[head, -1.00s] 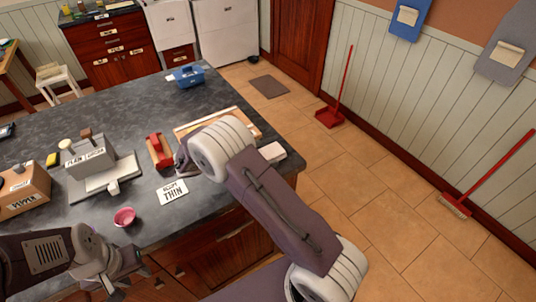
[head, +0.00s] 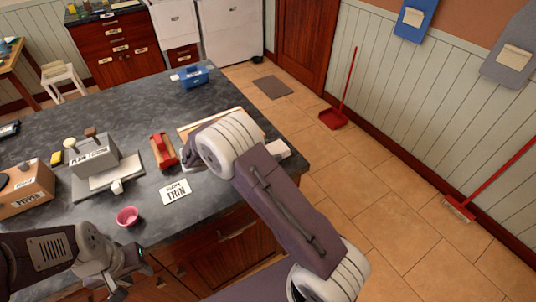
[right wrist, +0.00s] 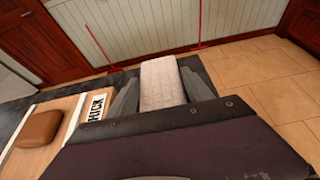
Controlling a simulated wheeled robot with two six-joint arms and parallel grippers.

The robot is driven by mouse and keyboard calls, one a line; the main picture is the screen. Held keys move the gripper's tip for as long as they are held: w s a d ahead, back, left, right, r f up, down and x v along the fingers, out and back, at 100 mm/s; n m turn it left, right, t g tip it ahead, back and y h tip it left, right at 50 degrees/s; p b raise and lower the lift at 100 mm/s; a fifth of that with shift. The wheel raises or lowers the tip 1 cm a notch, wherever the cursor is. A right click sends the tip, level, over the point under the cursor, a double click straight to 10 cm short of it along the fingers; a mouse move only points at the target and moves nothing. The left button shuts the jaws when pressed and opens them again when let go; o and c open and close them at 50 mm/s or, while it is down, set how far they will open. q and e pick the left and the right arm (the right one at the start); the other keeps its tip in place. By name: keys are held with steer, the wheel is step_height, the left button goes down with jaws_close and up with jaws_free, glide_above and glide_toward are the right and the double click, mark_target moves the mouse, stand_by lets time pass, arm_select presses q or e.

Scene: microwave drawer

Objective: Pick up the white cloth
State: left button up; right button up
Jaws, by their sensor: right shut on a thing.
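The white cloth (right wrist: 164,82) is a folded pale block between the two fingers of my right gripper (right wrist: 160,92) in the right wrist view. The fingers are closed against its sides. In the head view only a corner of the cloth (head: 278,149) shows past my right forearm, near the counter's right edge, and the right fingers are hidden behind my wrist. I cannot tell whether the cloth is clear of the counter. My left gripper (head: 122,286) is at the lower left of the head view, in front of the counter, and its fingers are too unclear to read.
A board with a "THICK" label (right wrist: 96,108) lies beside my right gripper.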

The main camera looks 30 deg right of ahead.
mark_target(271, 151)
steer(key=r, duration=0.2)
steer(key=d+r, duration=0.1)
steer(key=shift+s, duration=0.3)
steer(key=s+d+r, duration=0.4)
steer(key=d+r, duration=0.2)
steer(key=d, duration=0.3)
steer(key=shift+s+d+r, duration=0.15)
steer(key=shift+s+d, duration=0.1)
steer(key=shift+s, duration=0.1)
steer(key=shift+w+g, duration=0.1)
steer(key=shift+g, duration=0.2)
